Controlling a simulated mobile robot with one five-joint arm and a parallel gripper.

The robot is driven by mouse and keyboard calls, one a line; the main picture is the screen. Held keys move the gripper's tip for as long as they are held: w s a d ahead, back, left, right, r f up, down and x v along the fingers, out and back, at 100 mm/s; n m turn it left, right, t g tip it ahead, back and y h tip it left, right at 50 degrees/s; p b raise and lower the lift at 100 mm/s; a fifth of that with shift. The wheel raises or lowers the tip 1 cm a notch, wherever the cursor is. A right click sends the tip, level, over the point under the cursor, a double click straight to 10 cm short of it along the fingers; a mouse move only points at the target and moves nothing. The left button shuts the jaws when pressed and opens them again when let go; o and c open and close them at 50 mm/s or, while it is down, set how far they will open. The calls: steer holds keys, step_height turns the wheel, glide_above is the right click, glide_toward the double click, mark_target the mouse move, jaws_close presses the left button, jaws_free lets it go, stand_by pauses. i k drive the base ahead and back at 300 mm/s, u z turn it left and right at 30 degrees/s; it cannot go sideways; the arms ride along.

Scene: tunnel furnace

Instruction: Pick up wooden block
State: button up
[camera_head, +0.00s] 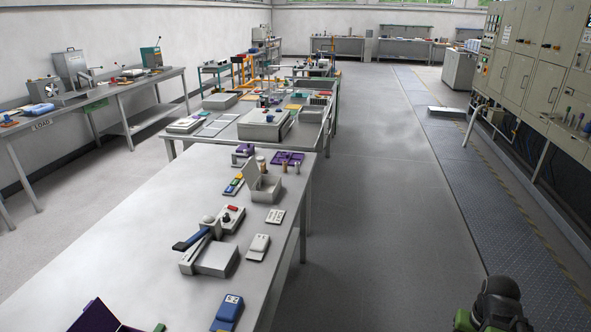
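I cannot make out a wooden block for certain. Small brown, upright pieces (261,163) stand beside an open grey box (264,187) at the far end of the near table (130,235). They are too small to tell whether one is a wooden block. A dark, rounded part with green pieces, which looks like part of my arm, shows at the bottom right edge. No gripper fingers can be seen.
The near table also holds a grey device with a blue handle (190,241), a blue meter (228,312) and a purple item (100,318). Another bench (190,150) stands beyond. Grey cabinets (540,75) line the right. The floor (385,215) between is clear.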

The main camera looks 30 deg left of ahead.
mark_target(263, 171)
steer(key=i, duration=5.25)
steer(key=u, duration=5.75)
steer(key=i, duration=0.15)
steer(key=z, duration=2.45)
steer(key=k, duration=0.15)
steer(key=u, duration=1.4)
steer(key=i, duration=0.95)
